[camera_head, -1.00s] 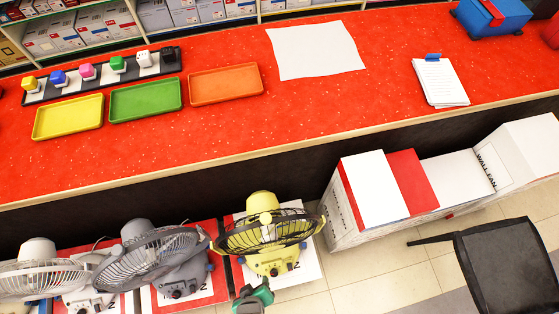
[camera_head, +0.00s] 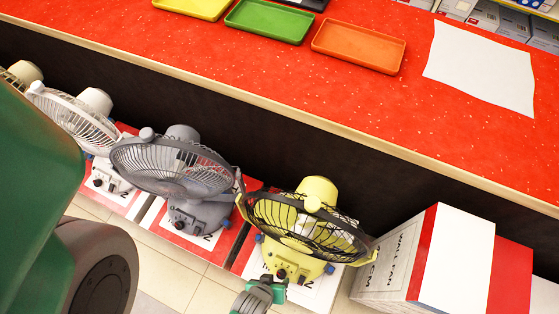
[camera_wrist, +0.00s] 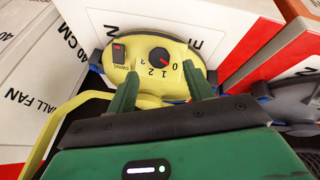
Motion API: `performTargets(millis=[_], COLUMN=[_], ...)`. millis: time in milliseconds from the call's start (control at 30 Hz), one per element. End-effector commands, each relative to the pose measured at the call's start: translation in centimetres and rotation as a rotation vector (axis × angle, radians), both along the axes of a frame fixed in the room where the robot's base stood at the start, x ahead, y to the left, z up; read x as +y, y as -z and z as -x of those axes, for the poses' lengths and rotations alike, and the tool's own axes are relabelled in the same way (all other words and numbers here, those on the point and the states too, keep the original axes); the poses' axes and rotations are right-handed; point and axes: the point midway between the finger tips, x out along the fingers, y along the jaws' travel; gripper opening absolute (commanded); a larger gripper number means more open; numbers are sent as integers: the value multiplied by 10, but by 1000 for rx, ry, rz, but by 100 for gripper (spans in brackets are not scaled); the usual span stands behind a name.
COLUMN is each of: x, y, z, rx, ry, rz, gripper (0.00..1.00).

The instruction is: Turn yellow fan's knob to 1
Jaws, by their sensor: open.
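The yellow fan (camera_head: 318,191) stands on a white and red box near the lower middle of the head view. Its yellow control panel fills the upper middle of the wrist view. The black knob (camera_wrist: 159,56) sits there beside the printed 0, 1, 2 and 3, with a red mark on its side toward the 0. A black swing switch with red (camera_wrist: 119,52) is left of the knob. My gripper (camera_wrist: 160,72) is open and empty. Its green fingers are spread to either side of the numbers, just short of the knob; I cannot tell whether they touch the panel.
A grey fan (camera_head: 178,170) and a white fan (camera_head: 75,115) stand left of the yellow one. The red counter (camera_head: 330,95) runs behind, with trays and a paper sheet. A white and red wall-fan box (camera_head: 450,250) is at right. Bare floor tiles show in front.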

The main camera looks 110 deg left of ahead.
Motion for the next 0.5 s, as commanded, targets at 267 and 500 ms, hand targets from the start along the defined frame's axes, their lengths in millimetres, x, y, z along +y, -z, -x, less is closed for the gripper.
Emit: performTargets(millis=[267,500], x=[19,21], y=[43,45], z=[-7,-8], rx=[-1,0], ry=[-2,-1], rz=[-1,0], gripper=[52,52])
